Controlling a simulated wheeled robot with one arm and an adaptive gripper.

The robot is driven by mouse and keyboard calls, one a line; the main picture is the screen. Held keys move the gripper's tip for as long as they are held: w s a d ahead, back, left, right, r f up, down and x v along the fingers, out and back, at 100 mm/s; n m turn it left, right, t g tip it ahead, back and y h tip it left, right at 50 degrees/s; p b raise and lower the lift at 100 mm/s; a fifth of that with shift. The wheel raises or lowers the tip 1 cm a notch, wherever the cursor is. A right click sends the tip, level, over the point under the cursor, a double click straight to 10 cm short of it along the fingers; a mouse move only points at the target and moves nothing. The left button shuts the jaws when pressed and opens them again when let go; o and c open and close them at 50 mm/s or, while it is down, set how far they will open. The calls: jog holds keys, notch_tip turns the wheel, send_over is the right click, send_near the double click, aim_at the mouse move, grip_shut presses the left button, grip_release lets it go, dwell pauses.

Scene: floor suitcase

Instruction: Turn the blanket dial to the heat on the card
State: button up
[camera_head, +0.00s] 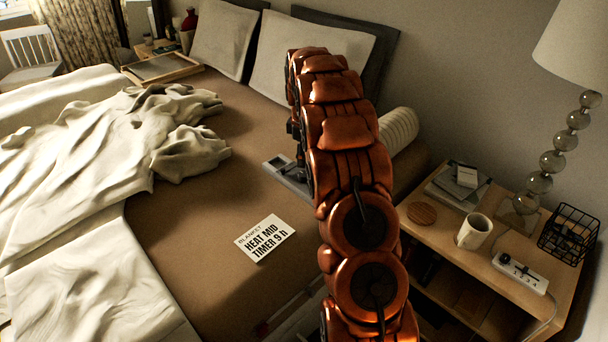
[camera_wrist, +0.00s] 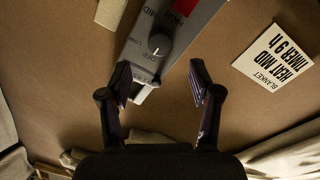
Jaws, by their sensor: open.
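The blanket control (camera_wrist: 192,38) is a long grey box on the brown bed, with a dark round dial (camera_wrist: 160,44). Heat words, including OFF, LOW and MID, are printed around the dial; its exact setting is too small to tell. The white card (camera_wrist: 275,58) reads BLANKET, HEAT MID, TIMER 9 h; the head view shows it flat on the bed (camera_head: 264,238). My gripper (camera_wrist: 160,76) is open and empty in the wrist view, its fingertips on either side of the control's end, short of the dial. In the head view my arm hides it and part of the control (camera_head: 284,170).
A red part (camera_wrist: 184,6) is on the control beyond the dial. Rumpled blankets (camera_head: 70,130) cover the bed's left. A bolster (camera_head: 398,130) lies behind my arm. The nightstand (camera_head: 455,228) at right holds a mug (camera_head: 474,232), lamp, wire basket (camera_head: 568,232) and power strip (camera_head: 519,272).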

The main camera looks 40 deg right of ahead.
aim_at(304, 174)
notch_tip(304, 174, down, 8)
jog(key=shift+w+d+r, duration=0.1)
jog(key=shift+w+r, duration=0.05)
jog(key=shift+r, duration=0.1)
jog(key=c, duration=1.1)
jog(key=shift+c, duration=0.2)
